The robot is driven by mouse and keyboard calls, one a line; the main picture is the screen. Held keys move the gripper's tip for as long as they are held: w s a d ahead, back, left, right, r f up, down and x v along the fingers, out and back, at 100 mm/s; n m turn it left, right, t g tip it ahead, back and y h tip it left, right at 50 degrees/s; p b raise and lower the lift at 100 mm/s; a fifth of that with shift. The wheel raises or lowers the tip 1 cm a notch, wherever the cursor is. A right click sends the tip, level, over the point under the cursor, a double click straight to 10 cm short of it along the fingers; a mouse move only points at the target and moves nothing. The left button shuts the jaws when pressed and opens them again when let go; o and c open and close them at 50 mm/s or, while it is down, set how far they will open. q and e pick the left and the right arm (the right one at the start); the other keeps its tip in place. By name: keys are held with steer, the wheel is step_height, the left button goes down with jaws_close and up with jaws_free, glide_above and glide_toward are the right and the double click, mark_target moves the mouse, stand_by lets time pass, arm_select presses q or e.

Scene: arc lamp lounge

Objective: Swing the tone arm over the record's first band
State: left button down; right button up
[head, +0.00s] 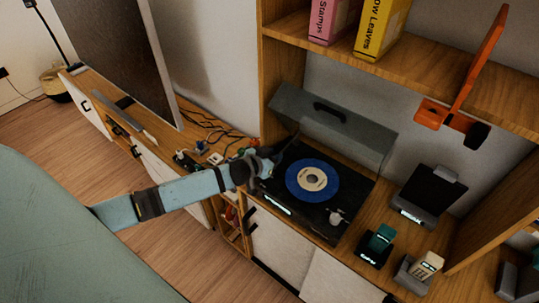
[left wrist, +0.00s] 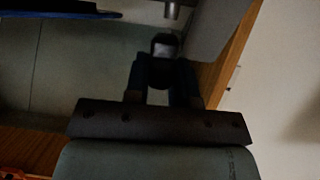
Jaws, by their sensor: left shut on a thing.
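The turntable (head: 352,202) stands on the wooden cabinet with its grey lid (head: 335,128) raised at the back. A blue record (head: 299,192) with a cream label lies on its platter. A small pale fitting (head: 337,216) sits at the deck's front right; I cannot tell if it is part of the tone arm. My left gripper (head: 279,153) is over the deck's left side, beside the record. In the left wrist view its fingers (left wrist: 165,70) are shut on a small dark piece with a pale square end (left wrist: 165,47). I cannot tell whether this is the tone arm. My right gripper is not seen.
Cables and plugs (head: 200,143) lie left of the turntable. A dark device (head: 425,195) and small docked handsets (head: 378,240) stand to its right. An orange bracket-like object (head: 455,110) hangs at the shelf above. Pink (head: 326,18) and yellow (head: 380,28) boxes stand on that shelf.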

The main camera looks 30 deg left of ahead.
arm_select(q)
steer(key=d+y, duration=0.1)
steer(key=d+n, duration=0.1)
steer(key=shift+w+d+n+y+b, duration=0.15)
steer(key=shift+d+n+y+b, duration=0.15)
steer(key=shift+d+y+b, duration=0.1)
steer(key=shift+w+d+r+n+y+b, duration=0.1)
steer(key=shift+w+d+n+y+b, duration=0.15)
steer(key=shift+d+n+y+b, duration=0.55)
steer(key=shift+d+y, duration=0.1)
steer(key=shift+y, duration=0.2)
steer(key=c, duration=1.1)
jaws_free()
steer(key=shift+o, duration=0.5)
steer(key=shift+s, duration=0.1)
steer(key=shift+s, duration=0.3)
steer(key=v, duration=1.3)
steer(key=shift+r+b, duration=0.2)
steer(key=shift+b, duration=0.25)
